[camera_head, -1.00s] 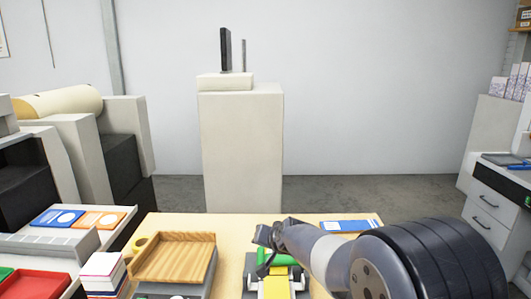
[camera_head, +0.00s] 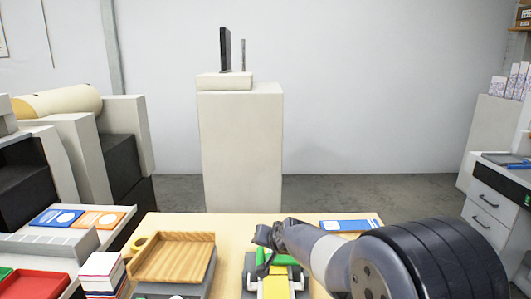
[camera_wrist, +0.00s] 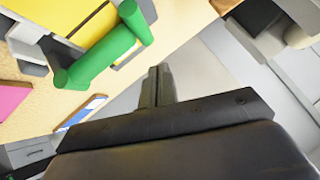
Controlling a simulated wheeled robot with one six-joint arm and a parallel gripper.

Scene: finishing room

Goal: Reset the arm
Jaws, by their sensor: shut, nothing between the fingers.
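My arm (camera_head: 325,255) reaches in from the right over the wooden table. My gripper (camera_head: 262,238) is above a device with a green handle (camera_head: 281,257) and a yellow part (camera_head: 277,287). In the wrist view my gripper (camera_wrist: 158,82) has its fingers together with nothing between them. The green handle also shows in the wrist view (camera_wrist: 105,48), up and left of the fingers and apart from them there. Part of the device is hidden behind my arm in the head view.
A wooden tray (camera_head: 174,259) stands left of the device on the table (camera_head: 230,228). A blue card (camera_head: 345,226) lies at the back right. Stacked cards (camera_head: 102,270) and a red tray (camera_head: 35,285) are at left. A pale pedestal (camera_head: 241,150) stands behind the table.

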